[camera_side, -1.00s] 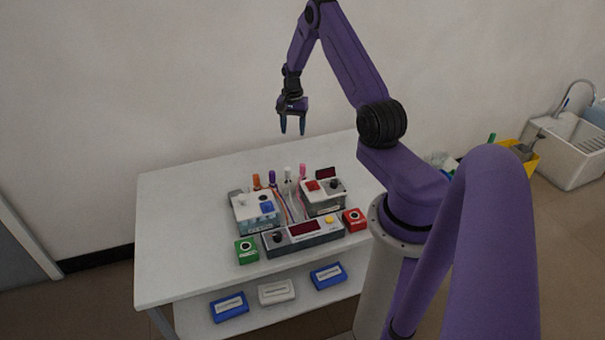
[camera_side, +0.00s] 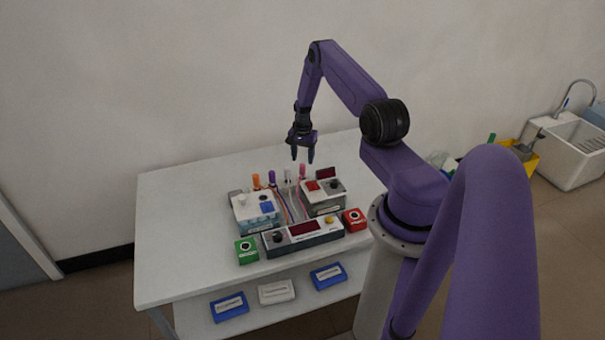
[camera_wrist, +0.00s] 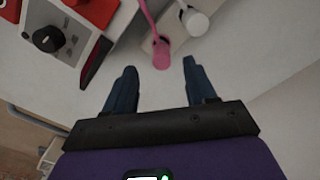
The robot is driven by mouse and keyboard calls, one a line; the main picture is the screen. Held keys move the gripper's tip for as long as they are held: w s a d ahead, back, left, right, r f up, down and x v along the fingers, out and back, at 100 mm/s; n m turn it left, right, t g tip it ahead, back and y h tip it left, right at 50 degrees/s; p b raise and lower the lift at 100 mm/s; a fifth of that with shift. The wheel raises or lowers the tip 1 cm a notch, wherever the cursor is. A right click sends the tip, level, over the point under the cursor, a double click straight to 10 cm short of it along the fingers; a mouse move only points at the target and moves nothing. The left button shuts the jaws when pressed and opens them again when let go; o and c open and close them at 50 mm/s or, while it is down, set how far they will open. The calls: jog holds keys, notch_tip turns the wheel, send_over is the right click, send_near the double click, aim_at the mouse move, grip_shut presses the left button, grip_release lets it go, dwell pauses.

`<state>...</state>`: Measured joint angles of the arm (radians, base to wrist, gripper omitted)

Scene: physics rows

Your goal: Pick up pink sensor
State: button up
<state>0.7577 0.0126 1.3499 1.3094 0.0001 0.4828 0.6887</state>
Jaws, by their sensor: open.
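The pink sensor (camera_side: 302,172) stands in a row of coloured sensors at the back of the devices on the table. In the wrist view the pink sensor (camera_wrist: 161,54) shows its rounded end just ahead of the gap between my fingers, with its cable running up out of the picture. My gripper (camera_side: 302,158) is open and empty, pointing down just above the row, close to the pink sensor. In the wrist view my gripper (camera_wrist: 157,75) has its two dark fingers spread apart, with nothing between them.
A white sensor (camera_wrist: 194,22) stands close beside the pink one. A box with a red button and black knob (camera_side: 324,194) is near it. Purple (camera_side: 272,178) and orange (camera_side: 257,181) sensors stand to the left. The white table (camera_side: 180,210) is clear at left.

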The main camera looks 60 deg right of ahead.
aim_at(302, 165)
jog(key=shift+w+d+f, duration=0.1)
jog(key=shift+d+f, duration=0.05)
jog(key=shift+f, duration=2.75)
grip_shut()
